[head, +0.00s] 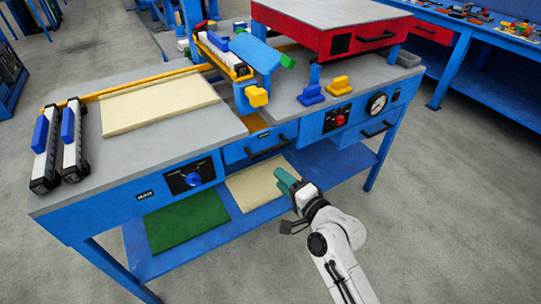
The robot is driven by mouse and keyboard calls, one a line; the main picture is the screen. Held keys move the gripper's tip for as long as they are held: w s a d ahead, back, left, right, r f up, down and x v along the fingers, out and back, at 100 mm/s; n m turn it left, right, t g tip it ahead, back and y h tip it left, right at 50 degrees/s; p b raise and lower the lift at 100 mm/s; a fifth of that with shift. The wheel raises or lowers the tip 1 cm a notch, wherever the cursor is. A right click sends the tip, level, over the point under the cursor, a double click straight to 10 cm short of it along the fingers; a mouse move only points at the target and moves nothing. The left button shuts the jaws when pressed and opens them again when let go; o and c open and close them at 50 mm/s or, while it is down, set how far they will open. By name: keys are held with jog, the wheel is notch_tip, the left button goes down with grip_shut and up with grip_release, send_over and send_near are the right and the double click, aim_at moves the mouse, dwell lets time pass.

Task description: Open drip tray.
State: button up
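The blue workbench has a drawer (237,155) in the middle of its front, below the roller carriage, with a black bar handle (268,149). This is probably the drip tray, but its small label is too small to read. It looks shut, its face close to flush with the bench front. My gripper (284,179), with teal fingers on a white arm, is in front of and below this drawer, apart from the handle. The gap between the fingers is not clear, and no held object shows.
Another handled drawer (357,132) lies to the right, below a gauge (376,103) and red button (339,120). A blue knob (193,179) is left. The lower shelf (142,258) holds green and cream panels. The floor in front is clear.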

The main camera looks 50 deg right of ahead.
aim_at(272, 151)
jog(key=w+d+m, duration=0.1)
jog(key=w+d, duration=0.1)
jog(key=w, duration=0.1)
jog(key=w+d+h+p, duration=0.1)
jog(key=w, duration=0.3)
jog(key=w+d+r+m+t, duration=0.1)
jog(key=w+d, duration=0.1)
jog(key=w, duration=0.1)
jog(key=shift+w+d+m+h, duration=0.2)
jog(key=shift+d+m+h, duration=0.1)
jog(key=shift+h, duration=0.1)
grip_shut()
dwell(0.4)
